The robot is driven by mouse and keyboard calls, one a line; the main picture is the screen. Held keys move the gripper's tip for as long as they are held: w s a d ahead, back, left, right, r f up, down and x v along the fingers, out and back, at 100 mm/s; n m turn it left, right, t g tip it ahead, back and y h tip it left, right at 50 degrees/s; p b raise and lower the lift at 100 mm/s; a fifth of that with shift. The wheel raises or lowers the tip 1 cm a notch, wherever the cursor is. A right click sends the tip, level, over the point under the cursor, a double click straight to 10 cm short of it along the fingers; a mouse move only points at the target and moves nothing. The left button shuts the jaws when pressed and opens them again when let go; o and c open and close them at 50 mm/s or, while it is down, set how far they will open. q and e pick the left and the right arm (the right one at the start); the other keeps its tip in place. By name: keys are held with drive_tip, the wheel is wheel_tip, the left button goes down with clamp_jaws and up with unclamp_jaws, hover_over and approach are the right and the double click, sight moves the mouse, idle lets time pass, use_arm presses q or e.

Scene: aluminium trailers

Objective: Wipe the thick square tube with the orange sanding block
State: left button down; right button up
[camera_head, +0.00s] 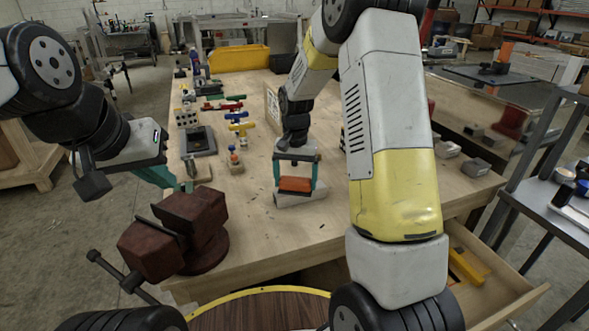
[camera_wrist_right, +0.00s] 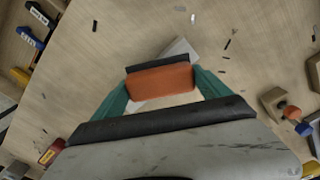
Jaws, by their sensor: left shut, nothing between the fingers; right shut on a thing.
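My right gripper (camera_head: 296,188) is shut on the orange sanding block (camera_head: 295,184), which has a dark strip along one side in the right wrist view (camera_wrist_right: 160,80). The block is over a pale grey square tube (camera_head: 300,199) lying on the workbench. I cannot tell whether block and tube touch. My left gripper (camera_head: 187,181) is shut and empty, above the dark red vise at the bench's left edge.
The dark red vise (camera_head: 178,232) stands at the bench's near left corner. Clamps (camera_head: 238,127), a black-topped device (camera_head: 198,140) and a yellow bin (camera_head: 239,58) are further back. Grey blocks (camera_head: 475,167) lie at the right edge. The wooden bench (camera_head: 262,232) is bare before the tube.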

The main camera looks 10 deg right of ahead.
drive_tip(key=shift+s+a, duration=0.1)
drive_tip(key=shift+a, duration=0.2)
drive_tip(key=shift+r, duration=3.05)
drive_tip(key=shift+r, duration=1.5)
